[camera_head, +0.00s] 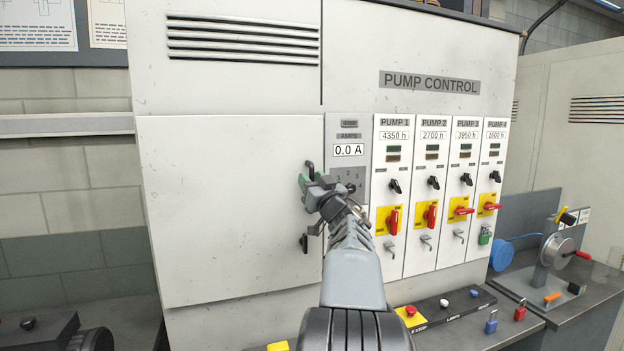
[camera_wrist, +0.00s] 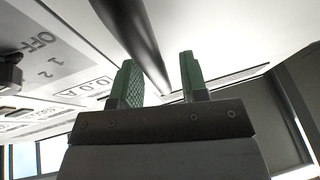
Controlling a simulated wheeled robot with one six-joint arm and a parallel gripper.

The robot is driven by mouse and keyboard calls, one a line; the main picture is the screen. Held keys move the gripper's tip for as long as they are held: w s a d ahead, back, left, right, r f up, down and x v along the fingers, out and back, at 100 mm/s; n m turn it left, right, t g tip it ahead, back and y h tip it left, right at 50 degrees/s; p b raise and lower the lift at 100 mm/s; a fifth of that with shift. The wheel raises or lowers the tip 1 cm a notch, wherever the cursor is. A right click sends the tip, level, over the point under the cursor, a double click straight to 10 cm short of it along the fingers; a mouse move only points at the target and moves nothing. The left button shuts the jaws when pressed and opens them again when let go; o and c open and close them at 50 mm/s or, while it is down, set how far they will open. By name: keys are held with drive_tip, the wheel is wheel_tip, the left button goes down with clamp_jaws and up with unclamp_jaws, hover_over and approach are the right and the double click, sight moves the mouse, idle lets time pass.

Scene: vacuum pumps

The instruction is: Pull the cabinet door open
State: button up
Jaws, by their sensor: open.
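The cabinet door (camera_head: 220,215) is the large pale panel at the left of the pump control cabinet, and it looks shut. Its dark upright bar handle (camera_head: 304,243) is near the door's right edge; my gripper and arm hide its middle. My gripper (camera_head: 305,181) is at the upper part of the handle. In the wrist view, the handle (camera_wrist: 140,35) runs between the two green-padded fingers of my gripper (camera_wrist: 161,78). The fingers are open, with a gap on each side of the bar. I cannot tell how deep the bar sits between them.
Right of the door are an amps display (camera_head: 348,150) and several pump panels with red and black switches (camera_head: 431,215). A control box with an emergency stop (camera_head: 411,311) stands below. A workbench (camera_head: 575,310) is at right. A wall shelf (camera_head: 65,124) is at left.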

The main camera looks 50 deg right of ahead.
clamp_jaws()
idle(0.4)
